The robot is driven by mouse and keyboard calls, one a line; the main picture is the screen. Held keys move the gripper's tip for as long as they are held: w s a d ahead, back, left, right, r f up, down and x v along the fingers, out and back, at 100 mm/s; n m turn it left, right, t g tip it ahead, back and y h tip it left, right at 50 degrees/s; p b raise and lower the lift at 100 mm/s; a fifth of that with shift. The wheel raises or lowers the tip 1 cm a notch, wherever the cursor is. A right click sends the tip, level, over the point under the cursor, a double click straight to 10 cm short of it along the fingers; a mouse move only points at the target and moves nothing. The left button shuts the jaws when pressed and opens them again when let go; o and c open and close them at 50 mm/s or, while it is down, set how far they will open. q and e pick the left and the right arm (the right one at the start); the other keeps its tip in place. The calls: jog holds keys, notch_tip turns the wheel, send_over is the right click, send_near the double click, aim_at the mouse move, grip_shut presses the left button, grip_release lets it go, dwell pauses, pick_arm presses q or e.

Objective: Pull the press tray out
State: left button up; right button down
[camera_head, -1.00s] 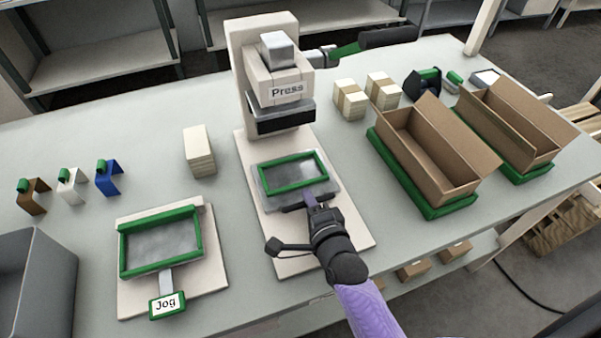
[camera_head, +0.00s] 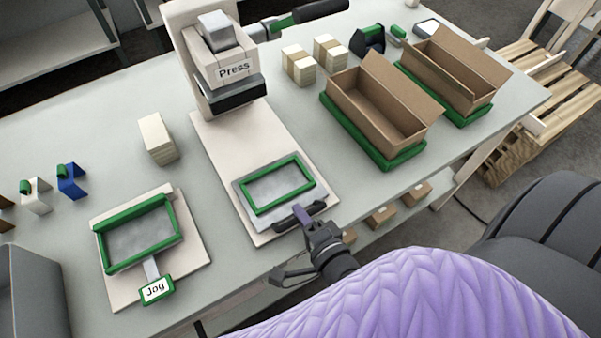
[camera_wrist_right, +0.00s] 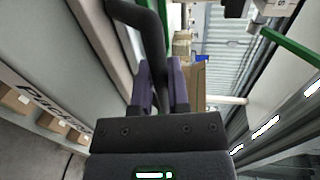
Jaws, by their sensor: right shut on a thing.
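The press tray (camera_head: 240,187) is a grey plate with a green rectangular frame. It lies at the front end of the press's pale base, near the table's front edge and clear of the press head. Its dark handle (camera_head: 317,209) faces the front. My right gripper (camera_head: 301,214) is shut on the handle; in the right wrist view its purple fingers (camera_wrist_right: 161,88) stand beside the dark handle bar (camera_wrist_right: 150,30). The press (camera_head: 215,60) stands upright at the back of the base. My left gripper is not in view.
The Jog station (camera_head: 190,262) sits to the left. A paper stack (camera_head: 157,140) stands behind it. Two open cardboard boxes, the nearer one (camera_head: 350,112) on a green tray, stand to the right. The base between press and tray is bare.

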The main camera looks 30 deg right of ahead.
jog(key=c, duration=0.6)
grip_release()
jog(key=shift+c, duration=0.2)
